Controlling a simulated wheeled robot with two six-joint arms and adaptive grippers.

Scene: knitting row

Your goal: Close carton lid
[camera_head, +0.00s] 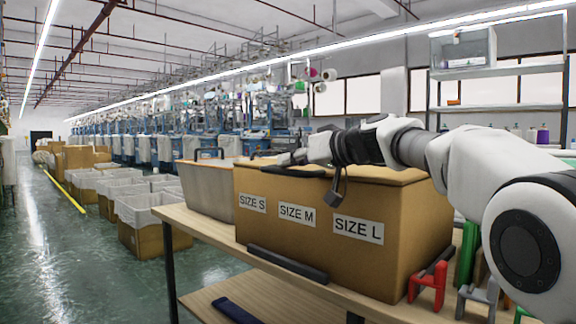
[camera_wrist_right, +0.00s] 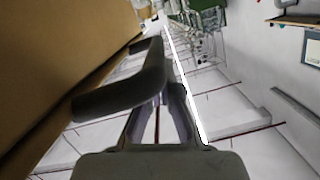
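The brown carton (camera_head: 310,262) stands on the wooden table, with labels SIZE S, SIZE M and SIZE L on its front. Its lid (camera_head: 400,175) shows as a narrow brown strip along the top and looks about flat; whether it is fully down I cannot tell. My right gripper (camera_head: 318,172) is at the carton's top front edge, with a dark finger hanging in front of the carton above the labels. In the right wrist view, a brown carton surface (camera_wrist_right: 60,50) fills the left side beside a bent dark finger. The gripper's opening is unclear. My left gripper is not in view.
A grey bin (camera_head: 205,190) stands left of the carton. A black bar (camera_head: 287,264) lies at the table's front edge. Red, grey and green clamp-like items (camera_head: 428,287) stand right of the carton. Lined boxes (camera_head: 140,210) stand on the floor at left.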

